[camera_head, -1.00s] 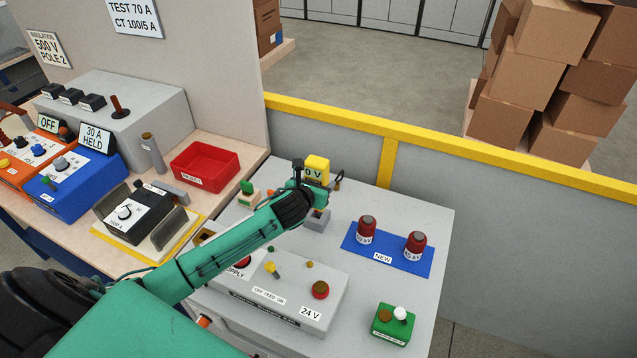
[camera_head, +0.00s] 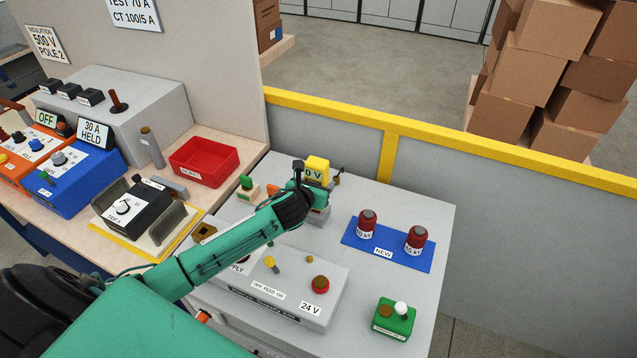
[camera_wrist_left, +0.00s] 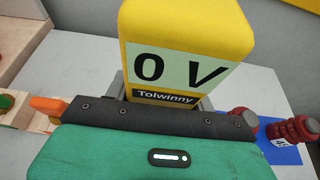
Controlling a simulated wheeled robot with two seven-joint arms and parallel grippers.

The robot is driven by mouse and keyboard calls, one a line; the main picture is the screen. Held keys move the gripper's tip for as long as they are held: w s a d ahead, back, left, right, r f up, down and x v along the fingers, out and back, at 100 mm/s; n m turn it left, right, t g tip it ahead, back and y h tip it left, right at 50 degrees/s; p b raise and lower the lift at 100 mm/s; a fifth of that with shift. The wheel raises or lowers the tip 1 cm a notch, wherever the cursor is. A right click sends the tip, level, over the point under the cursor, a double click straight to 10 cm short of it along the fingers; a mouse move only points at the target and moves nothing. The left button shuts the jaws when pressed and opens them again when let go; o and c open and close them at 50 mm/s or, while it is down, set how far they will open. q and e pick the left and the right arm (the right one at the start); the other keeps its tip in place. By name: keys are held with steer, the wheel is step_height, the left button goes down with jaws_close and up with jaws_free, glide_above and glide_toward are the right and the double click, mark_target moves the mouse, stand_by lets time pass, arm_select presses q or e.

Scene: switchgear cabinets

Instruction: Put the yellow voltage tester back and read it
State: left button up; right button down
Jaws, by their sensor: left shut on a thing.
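The yellow voltage tester (camera_head: 317,165) stands upright at the back of the grey table, and its display reads "0 V". In the left wrist view the tester (camera_wrist_left: 185,35) shows "0 V" large, with the word "Tolwinny" on a dark band below. My left gripper (camera_head: 312,186) is shut on the tester, low on its body. A grey block (camera_head: 318,214) sits directly below the tester; the gripper hides most of the joint between them, so I cannot tell how fully it is seated. My right gripper is not in view.
A grey supply box (camera_head: 290,292) labelled "24 V" lies in front of my left arm. A blue mat (camera_head: 390,262) with two red cylinders is to the right. A green button box (camera_head: 395,317) is at front right. A red tray (camera_head: 205,160) stands on the left bench.

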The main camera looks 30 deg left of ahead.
arm_select(q)
steer(key=shift+f+b, duration=0.35)
steer(key=shift+f, duration=0.45)
steer(key=o, duration=1.1)
steer(key=shift+c, duration=0.2)
steer(key=shift+o, duration=0.9)
steer(key=shift+s, duration=0.15)
steer(key=b+v, duration=0.3)
steer(key=v, duration=1)
steer(key=shift+s, duration=0.25)
